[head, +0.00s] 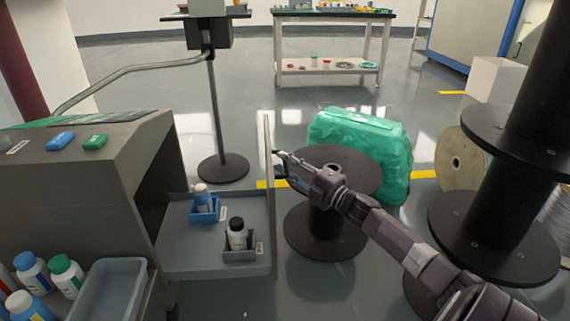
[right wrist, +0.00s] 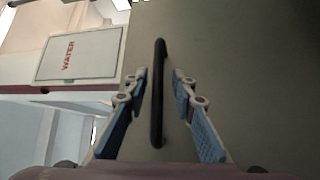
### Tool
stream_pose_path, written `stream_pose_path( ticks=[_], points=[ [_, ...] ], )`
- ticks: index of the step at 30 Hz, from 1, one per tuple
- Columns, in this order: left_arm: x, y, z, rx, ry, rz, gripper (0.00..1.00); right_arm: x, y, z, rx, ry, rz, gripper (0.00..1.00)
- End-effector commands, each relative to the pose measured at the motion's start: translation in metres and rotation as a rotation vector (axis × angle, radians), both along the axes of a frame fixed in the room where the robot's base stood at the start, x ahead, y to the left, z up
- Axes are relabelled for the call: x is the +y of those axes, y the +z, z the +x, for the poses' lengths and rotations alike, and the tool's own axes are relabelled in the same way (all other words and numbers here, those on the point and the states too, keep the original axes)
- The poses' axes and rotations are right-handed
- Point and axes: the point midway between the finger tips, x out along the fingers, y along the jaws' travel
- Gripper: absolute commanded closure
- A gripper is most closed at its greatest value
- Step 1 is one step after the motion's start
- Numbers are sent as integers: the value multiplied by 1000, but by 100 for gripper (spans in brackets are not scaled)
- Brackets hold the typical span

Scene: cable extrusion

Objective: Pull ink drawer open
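The ink drawer (head: 175,262) stands pulled out from the grey cabinet at the left in the head view. Its tall front panel (head: 268,195) shows nearly edge-on there and fills much of the right wrist view (right wrist: 230,90). Its black bar handle (right wrist: 158,95) runs upright in the right wrist view. My right gripper (head: 278,157) is at the outer side of the panel. In the right wrist view its two blue-padded fingers (right wrist: 157,82) stand apart on either side of the handle, with a gap on each side. My left gripper is not in view.
A bottle in a blue holder (head: 205,210) and a black-capped bottle (head: 237,235) stand in the drawer. A black spool (head: 325,225) and a green wrapped bundle (head: 375,150) stand close to my right gripper. Several bottles and a grey bin (head: 108,290) are at lower left.

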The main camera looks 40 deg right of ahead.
Motion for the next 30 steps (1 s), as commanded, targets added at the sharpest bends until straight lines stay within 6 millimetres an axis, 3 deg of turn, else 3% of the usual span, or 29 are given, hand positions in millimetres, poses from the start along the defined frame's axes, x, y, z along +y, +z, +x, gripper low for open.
stream_pose_path(
  ticks=[8, 14, 30],
  points=[
    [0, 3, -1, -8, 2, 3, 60, -1, 1, 0, -2, -3, 0, 73],
    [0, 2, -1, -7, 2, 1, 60, -3, -2, -12, 0, -3, 0, 73],
    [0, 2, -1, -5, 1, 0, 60, -18, -13, -95, 2, -3, 1, 73]
  ],
)
